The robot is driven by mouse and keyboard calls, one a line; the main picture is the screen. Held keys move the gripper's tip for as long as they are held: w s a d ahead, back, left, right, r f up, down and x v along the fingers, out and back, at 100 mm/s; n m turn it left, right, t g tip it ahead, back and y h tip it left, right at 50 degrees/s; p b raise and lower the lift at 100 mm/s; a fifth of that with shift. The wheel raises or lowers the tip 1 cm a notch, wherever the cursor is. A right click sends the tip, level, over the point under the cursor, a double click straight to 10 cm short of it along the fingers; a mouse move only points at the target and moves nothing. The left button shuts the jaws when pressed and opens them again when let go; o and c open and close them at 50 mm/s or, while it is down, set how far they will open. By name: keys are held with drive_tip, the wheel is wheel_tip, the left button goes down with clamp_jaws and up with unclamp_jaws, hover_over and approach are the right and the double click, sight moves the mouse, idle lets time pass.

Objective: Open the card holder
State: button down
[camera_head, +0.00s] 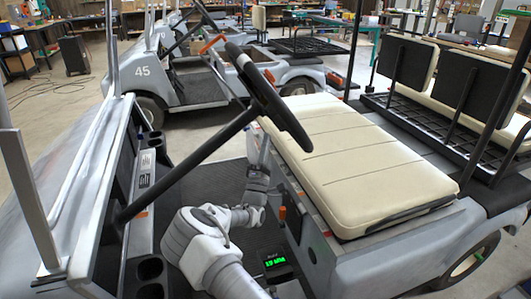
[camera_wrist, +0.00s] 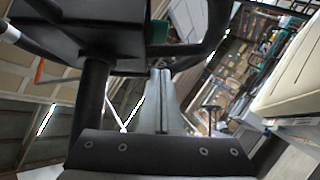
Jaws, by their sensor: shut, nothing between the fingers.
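The black steering wheel (camera_head: 268,95) stands tilted on its column (camera_head: 190,160) in the front cart. A flat dark block (camera_head: 240,58) sits at its hub and may be the card holder; its lid cannot be made out. In the wrist view a dark boxy shape (camera_wrist: 85,35) at upper left, above a dark post (camera_wrist: 92,105), seems to be the hub from below. My gripper (camera_wrist: 161,72) shows its grey fingers together, shut and empty, pointing up beside the post. In the head view my arm's end (camera_head: 262,155) is low beside the seat, below the wheel.
The cream seat (camera_head: 345,155) is close on the right, with a rear bench (camera_head: 455,85) behind. The dashboard (camera_head: 130,185) bounds the left. A small green-lit display (camera_head: 275,263) is near the floor. Another cart (camera_head: 195,75) stands behind.

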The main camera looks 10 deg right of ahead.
drive_tip(key=w+d+r+b, duration=0.1)
drive_tip(key=w+d+r, duration=0.2)
drive_tip(key=d+r, duration=0.1)
drive_tip(key=shift+w+d+r, duration=0.3)
drive_tip(key=shift+w+r, duration=0.1)
drive_tip(key=shift+r, duration=0.25)
drive_tip(key=shift+w+d+r+n+t+b, duration=0.2)
drive_tip(key=shift+d+r+n+t, duration=0.15)
drive_tip(key=shift+d+n, duration=0.15)
drive_tip(key=shift+w+d+r+n+t+b, duration=0.15)
drive_tip(key=shift+d+r+n+t, duration=0.1)
drive_tip(key=shift+d+n+t, duration=0.25)
drive_tip(key=shift+s, duration=0.1)
